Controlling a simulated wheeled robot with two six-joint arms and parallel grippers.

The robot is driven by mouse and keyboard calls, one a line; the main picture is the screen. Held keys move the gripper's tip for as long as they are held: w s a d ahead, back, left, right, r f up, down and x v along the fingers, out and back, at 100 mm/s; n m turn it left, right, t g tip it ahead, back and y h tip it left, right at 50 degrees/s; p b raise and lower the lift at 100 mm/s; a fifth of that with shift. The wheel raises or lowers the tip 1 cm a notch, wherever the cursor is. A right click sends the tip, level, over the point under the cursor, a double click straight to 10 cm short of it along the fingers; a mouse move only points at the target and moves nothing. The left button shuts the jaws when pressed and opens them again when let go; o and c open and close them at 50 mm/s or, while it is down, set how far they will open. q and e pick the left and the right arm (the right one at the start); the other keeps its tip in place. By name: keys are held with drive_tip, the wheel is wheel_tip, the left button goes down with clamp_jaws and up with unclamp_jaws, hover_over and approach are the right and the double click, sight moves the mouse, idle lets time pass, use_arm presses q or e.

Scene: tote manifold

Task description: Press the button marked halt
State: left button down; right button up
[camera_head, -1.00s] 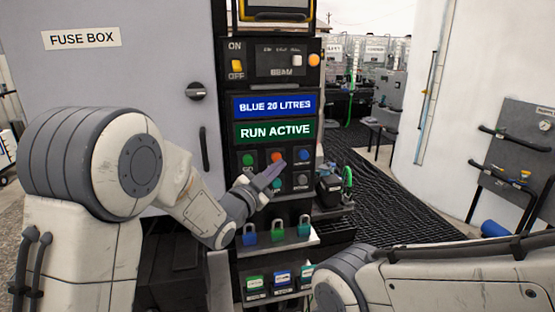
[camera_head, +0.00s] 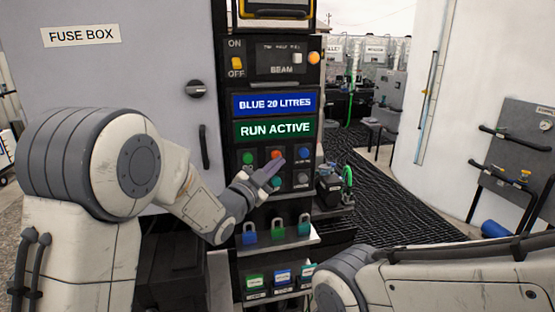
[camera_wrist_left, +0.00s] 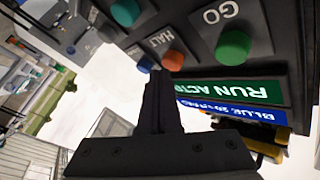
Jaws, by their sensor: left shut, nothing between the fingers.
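The red-orange halt button (camera_head: 277,153) sits in the upper row of the dark button panel, between a green button (camera_head: 248,158) and a blue one (camera_head: 304,153). In the left wrist view the halt button (camera_wrist_left: 173,60) has the label HALT beside it, and the green button (camera_wrist_left: 233,47) is marked GO. My left gripper (camera_head: 279,163) is shut and empty, its tips just below the halt button in the head view. In the left wrist view the fingertips (camera_wrist_left: 160,74) overlap the button's edge; I cannot tell whether they touch it. My right gripper is out of view.
Above the buttons are a green RUN ACTIVE sign (camera_head: 275,129) and a blue BLUE 20 LITRES sign (camera_head: 274,103). A grey button (camera_head: 303,179) is in the lower row. Padlocks (camera_head: 278,232) stand on a shelf below. A fuse box (camera_head: 120,80) is at left.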

use_arm(q)
drive_tip(key=shift+w+a, duration=0.15)
drive_tip(key=shift+w, duration=0.4)
idle(0.8)
drive_tip(key=shift+s+b, duration=0.15)
drive_tip(key=shift+b, duration=0.15)
drive_tip(key=shift+s+d+b, duration=0.3)
drive_tip(key=shift+s+b, duration=0.15)
drive_tip(key=shift+s, duration=0.4)
drive_tip(key=s+b, duration=0.1)
drive_tip(key=s, duration=0.1)
drive_tip(key=s+d+b, duration=0.1)
drive_tip(key=s, duration=0.2)
drive_tip(key=shift+d, duration=0.15)
idle(0.5)
